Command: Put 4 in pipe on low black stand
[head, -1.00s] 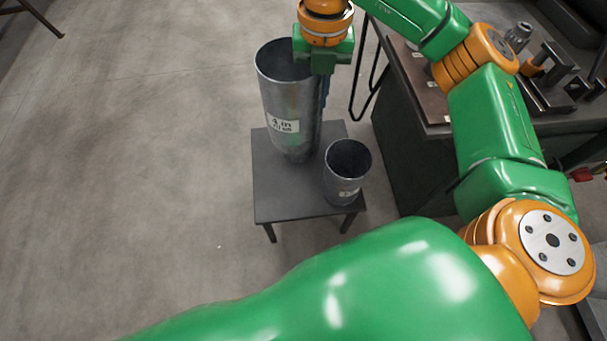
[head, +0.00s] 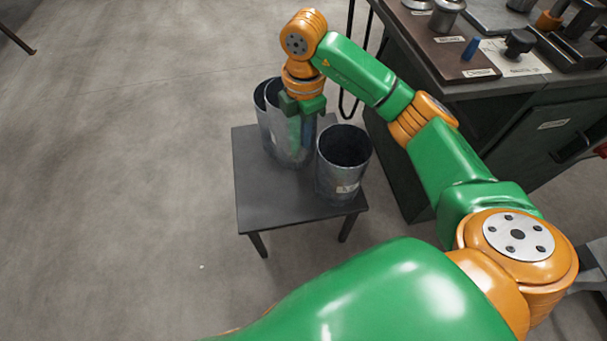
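The low black stand (head: 262,205) is a small dark table left of the workbench. A grey metal pipe (head: 288,145) stands upright or nearly so at its back. A second curved rim (head: 260,97) shows at its left; I cannot tell whether that is another pipe. No label shows on this pipe now; its tag read "4 in" earlier. My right gripper (head: 302,106) is at the top of this pipe, over its rim, and hides part of it. Its grip is not clear. A shorter, wider-looking pipe (head: 340,178) with a small white label stands at the stand's right. My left gripper is out of view.
A dark workbench (head: 470,88) with tools and metal parts on top stands to the right, close to the stand. The stand's front left top is bare. The concrete floor (head: 120,180) to the left is clear. My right arm spans the lower right.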

